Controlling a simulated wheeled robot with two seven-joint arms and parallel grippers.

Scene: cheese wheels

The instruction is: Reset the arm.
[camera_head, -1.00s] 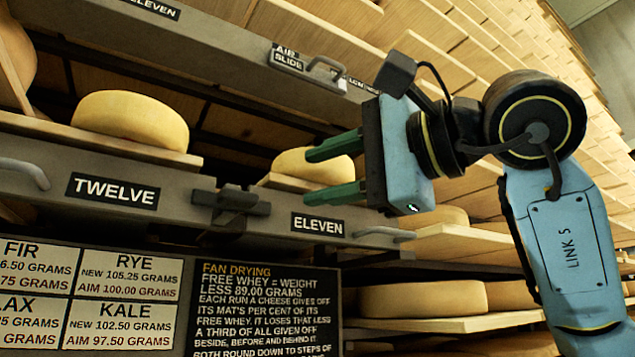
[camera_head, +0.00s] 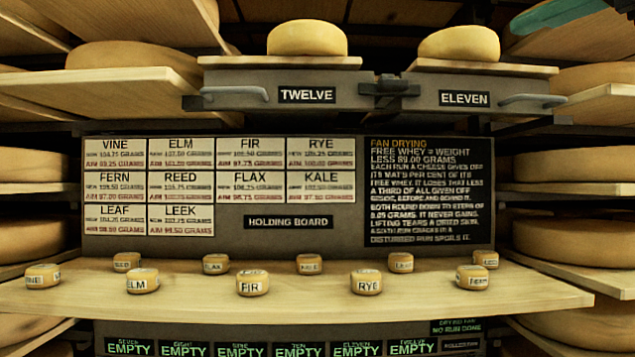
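Only one green finger of my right gripper (camera_head: 552,14) shows, in the top right corner of the head view. Its other finger and the rest of that arm are cut off by the frame edge, so I cannot tell how far it is open. It is above and to the right of the drawer marked ELEVEN (camera_head: 520,84), apart from the cheese wheel (camera_head: 459,43) on that drawer's board. My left gripper is not in view.
A cheese wheel (camera_head: 307,38) sits above the drawer marked TWELVE (camera_head: 225,82). Several small labelled cheeses, including FIR (camera_head: 252,283) and RYE (camera_head: 366,282), stand on a wooden shelf (camera_head: 310,301) below the holding board (camera_head: 140,245). Racks of large wheels flank both sides.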

